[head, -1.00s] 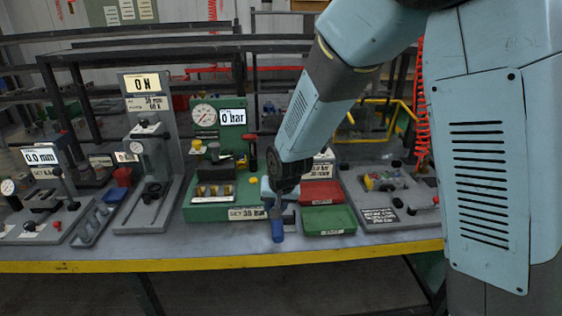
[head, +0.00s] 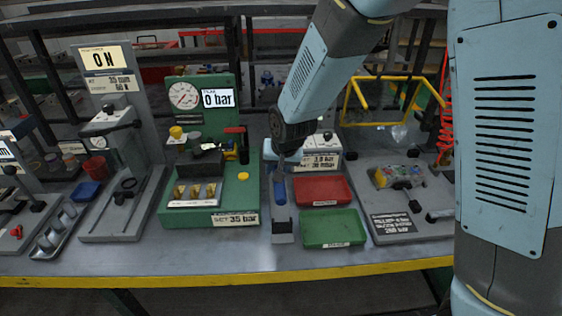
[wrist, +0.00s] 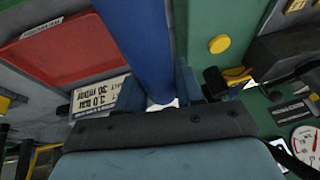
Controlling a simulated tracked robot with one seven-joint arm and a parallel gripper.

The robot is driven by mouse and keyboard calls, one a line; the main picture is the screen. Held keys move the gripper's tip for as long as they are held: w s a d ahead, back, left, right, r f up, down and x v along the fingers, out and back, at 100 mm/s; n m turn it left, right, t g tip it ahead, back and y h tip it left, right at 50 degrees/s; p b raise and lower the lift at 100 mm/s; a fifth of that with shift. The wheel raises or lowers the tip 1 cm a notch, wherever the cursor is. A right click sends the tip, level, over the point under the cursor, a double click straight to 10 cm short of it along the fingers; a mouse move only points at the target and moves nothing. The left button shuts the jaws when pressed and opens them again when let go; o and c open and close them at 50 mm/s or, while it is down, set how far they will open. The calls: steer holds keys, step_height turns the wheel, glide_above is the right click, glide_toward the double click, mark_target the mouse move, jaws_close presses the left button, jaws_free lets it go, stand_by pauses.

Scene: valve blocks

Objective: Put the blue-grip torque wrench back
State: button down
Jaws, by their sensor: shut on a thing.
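The blue-grip torque wrench shows its blue handle (head: 280,190) in the head view, hanging roughly upright below my gripper (head: 279,168). In the wrist view the blue handle (wrist: 139,40) runs up the picture from between the two fingers of my gripper (wrist: 160,90). The fingers are shut on it. A narrow grey holder (head: 283,238) stands on the bench between the green test block and the trays. The wrench is over or in front of this holder. I cannot tell whether they touch. The wrench's upper end is hidden by my gripper.
A green block with a gauge (head: 240,205) stands close on the left. A red tray (head: 322,190) and a green tray (head: 332,228) lie close on the right. A sign (head: 322,162) stands behind them. The yellow bench edge (head: 200,273) is in front.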

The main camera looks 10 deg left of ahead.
steer(key=shift+d+r, duration=0.1)
steer(key=shift+d, duration=0.1)
steer(key=shift+w+f, duration=0.1)
steer(key=shift+f, duration=4.3)
steer(key=c, duration=0.6)
jaws_free()
steer(key=shift+c, duration=0.2)
steer(key=v, duration=1.3)
steer(key=shift+s+d+r, duration=0.15)
steer(key=shift+s+r, duration=0.05)
steer(key=shift+s, duration=0.05)
